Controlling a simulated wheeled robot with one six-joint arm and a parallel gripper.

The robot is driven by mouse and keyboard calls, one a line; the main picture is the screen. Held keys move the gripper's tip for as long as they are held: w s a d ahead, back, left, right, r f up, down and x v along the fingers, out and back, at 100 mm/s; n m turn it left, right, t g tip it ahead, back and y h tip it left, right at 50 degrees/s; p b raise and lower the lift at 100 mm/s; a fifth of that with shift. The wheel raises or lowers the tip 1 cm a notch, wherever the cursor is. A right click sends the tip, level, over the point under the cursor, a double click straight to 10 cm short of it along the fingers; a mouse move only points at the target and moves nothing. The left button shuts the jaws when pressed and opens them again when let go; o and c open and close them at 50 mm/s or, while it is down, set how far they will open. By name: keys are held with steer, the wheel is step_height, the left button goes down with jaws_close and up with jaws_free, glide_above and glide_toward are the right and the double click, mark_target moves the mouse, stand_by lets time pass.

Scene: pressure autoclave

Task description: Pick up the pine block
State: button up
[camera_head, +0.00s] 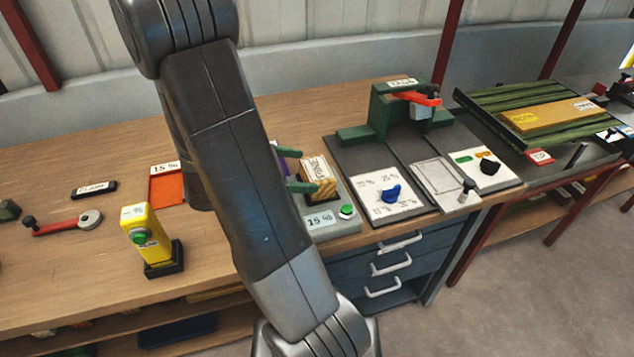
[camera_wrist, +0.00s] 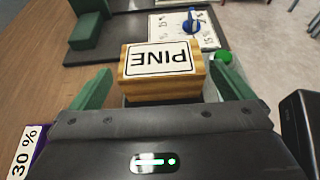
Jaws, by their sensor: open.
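The pine block (camera_wrist: 163,89) is a wooden block with striped grain and a white label reading PINE. In the wrist view it sits between the two green fingers of my gripper (camera_wrist: 160,92), which are open with a gap on each side of it. There my gripper (camera_head: 296,171) shows green fingers beside the block, and my arm hides part of that area.
A dark plate with a green press (camera_head: 385,112) and a blue-knob panel (camera_head: 384,197) lies right of the block. A yellow meter (camera_head: 145,240), an orange tray (camera_head: 167,186) and a red-handled tool (camera_head: 65,223) lie left. A purple object (camera_wrist: 40,155) shows beside my gripper.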

mark_target(324, 171)
steer(key=b+x, duration=0.2)
steer(key=x, duration=0.4)
steer(key=shift+f+b, duration=0.1)
steer(key=shift+b, duration=0.3)
steer(key=shift+w+d, duration=0.1)
steer(key=shift+d, duration=0.25)
steer(key=c, duration=0.8)
